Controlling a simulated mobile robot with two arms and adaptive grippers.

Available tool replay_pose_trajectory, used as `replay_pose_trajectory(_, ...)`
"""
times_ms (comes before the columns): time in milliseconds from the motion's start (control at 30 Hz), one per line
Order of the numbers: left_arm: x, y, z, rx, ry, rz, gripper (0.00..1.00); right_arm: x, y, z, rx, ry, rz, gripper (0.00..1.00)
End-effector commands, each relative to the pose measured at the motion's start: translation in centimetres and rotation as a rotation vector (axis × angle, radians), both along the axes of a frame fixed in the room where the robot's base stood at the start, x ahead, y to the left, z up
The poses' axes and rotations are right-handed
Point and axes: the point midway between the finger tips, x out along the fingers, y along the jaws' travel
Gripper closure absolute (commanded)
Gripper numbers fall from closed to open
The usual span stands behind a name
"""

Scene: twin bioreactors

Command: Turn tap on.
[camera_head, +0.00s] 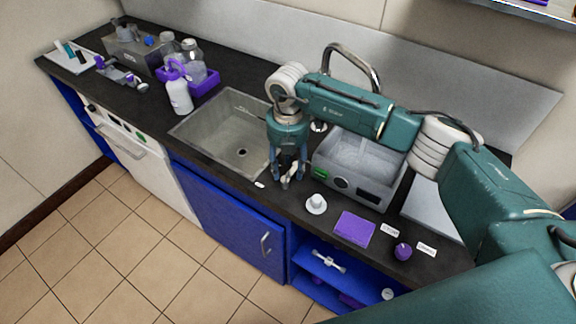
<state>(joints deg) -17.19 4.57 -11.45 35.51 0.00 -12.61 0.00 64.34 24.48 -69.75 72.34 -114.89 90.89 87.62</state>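The tap's silver curved spout (352,62) rises behind my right arm. My arm covers its lower part, and I cannot make out a handle clearly. The grey metal sink (215,124) is set into the black counter, left of my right gripper. My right gripper (288,181) points down over the counter's front part, between the sink and a grey box-shaped device. Its fingers look apart. A small pale shape shows between them, and I cannot tell what it is. My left gripper is not in view.
The open grey device (374,190) stands right of my gripper. A white knob-like piece (316,204), a purple pad (354,229) and a purple knob (403,251) lie along the front edge. A white bottle (180,97) and purple rack (203,88) stand left of the sink.

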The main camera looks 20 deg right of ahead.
Motion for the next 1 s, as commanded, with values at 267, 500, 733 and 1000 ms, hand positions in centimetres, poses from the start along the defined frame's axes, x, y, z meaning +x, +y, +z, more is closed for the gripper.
replay_pose_trajectory(267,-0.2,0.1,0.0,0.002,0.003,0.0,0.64,0.1,0.0,1.7,0.001,-0.001,0.0,0.56)
replay_pose_trajectory(500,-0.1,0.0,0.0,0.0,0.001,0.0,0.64,0.1,0.0,6.7,0.001,-0.004,0.001,0.56)
replay_pose_trajectory(733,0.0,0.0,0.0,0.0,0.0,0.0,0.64,0.0,0.0,10.6,0.0,-0.001,0.0,0.56)
replay_pose_trajectory(1000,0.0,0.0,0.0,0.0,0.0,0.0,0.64,-0.1,0.0,12.0,0.0,0.0,0.0,0.56)
